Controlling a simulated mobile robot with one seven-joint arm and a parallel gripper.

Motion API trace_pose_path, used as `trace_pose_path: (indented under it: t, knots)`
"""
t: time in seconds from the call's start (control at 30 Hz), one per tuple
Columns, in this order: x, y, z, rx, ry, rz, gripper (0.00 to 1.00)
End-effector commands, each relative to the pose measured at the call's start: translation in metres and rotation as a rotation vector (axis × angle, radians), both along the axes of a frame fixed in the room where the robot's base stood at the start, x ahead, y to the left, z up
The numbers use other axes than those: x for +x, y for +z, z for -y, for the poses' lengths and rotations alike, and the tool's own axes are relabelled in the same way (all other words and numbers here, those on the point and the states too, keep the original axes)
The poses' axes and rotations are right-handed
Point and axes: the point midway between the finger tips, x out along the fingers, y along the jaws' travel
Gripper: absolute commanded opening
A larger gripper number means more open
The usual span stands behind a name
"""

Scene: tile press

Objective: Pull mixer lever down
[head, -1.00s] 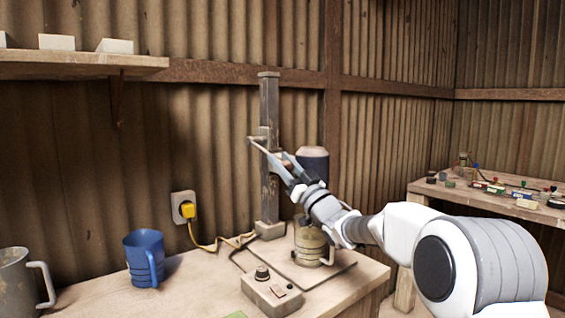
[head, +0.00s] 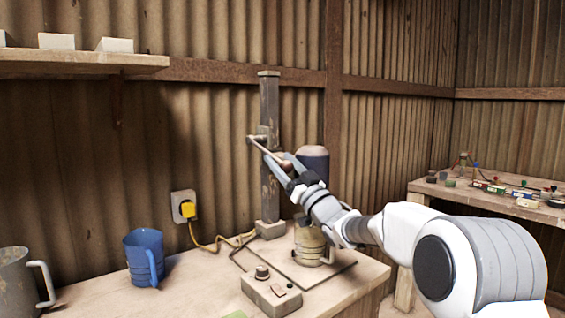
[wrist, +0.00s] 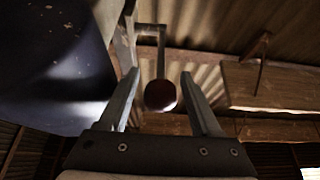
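The mixer stands on the bench with a tall grey post (head: 269,190) and a dark motor head (head: 313,158). Its lever (head: 262,147) is a thin arm at the upper part of the post, reaching towards my gripper (head: 276,160). In the wrist view the lever's rod (wrist: 160,50) ends in a dark red round knob (wrist: 160,95). The knob appears between the two spread fingers of my gripper (wrist: 158,78), with gaps on both sides. My gripper is open. The motor head fills the left of the wrist view (wrist: 50,70).
A mixing pot (head: 308,243) stands beneath the motor head. A control box (head: 271,291) and blue jug (head: 144,257) are on the bench (head: 190,285). A grey mug (head: 18,283) is at far left. A wall shelf (head: 80,67) hangs at upper left. A side table (head: 480,203) holds small items.

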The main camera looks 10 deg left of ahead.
Motion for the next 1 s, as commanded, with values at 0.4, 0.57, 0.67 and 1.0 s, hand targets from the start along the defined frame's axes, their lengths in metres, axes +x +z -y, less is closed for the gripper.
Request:
trace_pose_path:
  t: [0.4,0.57,0.67,1.0]
  knots:
    - [-0.003,0.0,0.004,0.002,0.0,0.004,0.69]
    - [-0.013,-0.008,0.016,0.002,-0.001,0.002,0.69]
    - [-0.023,-0.017,0.028,0.001,-0.001,0.002,0.69]
    - [-0.062,-0.05,0.073,0.001,-0.002,0.002,0.69]
